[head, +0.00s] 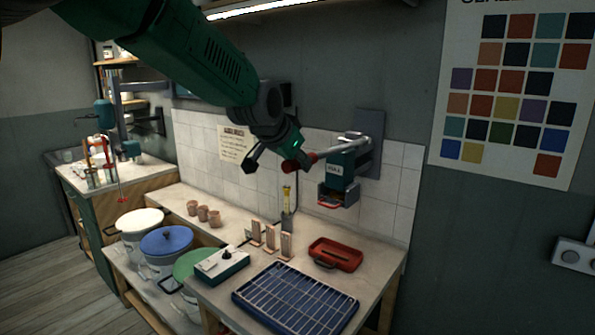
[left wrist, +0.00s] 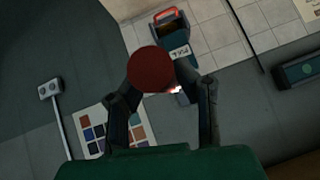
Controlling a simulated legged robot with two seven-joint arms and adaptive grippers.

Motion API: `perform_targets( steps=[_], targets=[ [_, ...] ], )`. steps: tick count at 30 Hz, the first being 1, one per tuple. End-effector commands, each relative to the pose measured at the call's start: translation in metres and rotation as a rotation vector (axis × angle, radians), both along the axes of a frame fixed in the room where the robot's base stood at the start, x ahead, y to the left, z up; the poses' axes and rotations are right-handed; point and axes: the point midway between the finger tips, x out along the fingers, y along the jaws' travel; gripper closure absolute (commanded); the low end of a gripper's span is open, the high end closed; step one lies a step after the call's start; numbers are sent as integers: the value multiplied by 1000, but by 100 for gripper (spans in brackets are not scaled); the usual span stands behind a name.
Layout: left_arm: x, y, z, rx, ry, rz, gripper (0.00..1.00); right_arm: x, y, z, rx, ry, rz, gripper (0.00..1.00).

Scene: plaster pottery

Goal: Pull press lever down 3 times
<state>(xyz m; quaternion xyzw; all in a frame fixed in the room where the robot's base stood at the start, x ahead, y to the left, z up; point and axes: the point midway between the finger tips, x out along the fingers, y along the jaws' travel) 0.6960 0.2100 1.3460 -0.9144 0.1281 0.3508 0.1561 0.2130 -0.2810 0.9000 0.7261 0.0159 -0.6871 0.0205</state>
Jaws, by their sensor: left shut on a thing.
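The press (head: 341,166) is a dark green unit mounted on the tiled wall, with a metal bracket and a red-edged lower part. Its lever (head: 305,160) reaches out to the left and ends in a red grip. My left gripper (head: 277,158) is shut on this red grip, left of the press body. In the left wrist view, the round red end of the lever (left wrist: 150,68) sits between the two dark fingers, and the press body (left wrist: 181,50) shows behind it. The fingers partly hide the grip in the head view. My right gripper is in neither view.
Below the press are a red tray (head: 336,254), a blue rack (head: 294,300), a white-topped box (head: 221,264) and small upright test tiles (head: 270,240). Lidded buckets (head: 166,241) stand at the left. A colour chart (head: 517,90) hangs on the right wall.

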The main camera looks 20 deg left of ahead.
Motion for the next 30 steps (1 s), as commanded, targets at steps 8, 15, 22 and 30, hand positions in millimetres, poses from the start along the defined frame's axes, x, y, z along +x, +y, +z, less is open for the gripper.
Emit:
perform_targets(
  steps=[8, 15, 22, 30],
  targets=[
    [3, 0, 7, 4, 2, 1, 100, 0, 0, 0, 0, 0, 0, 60],
    [3, 1, 8, 3, -1, 1, 67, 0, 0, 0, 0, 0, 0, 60],
    [0, 0, 7, 3, 3, 0, 54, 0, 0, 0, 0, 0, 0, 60],
    [-11, 2, 17, 3, 3, 0, 54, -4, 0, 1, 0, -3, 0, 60]
  ],
)
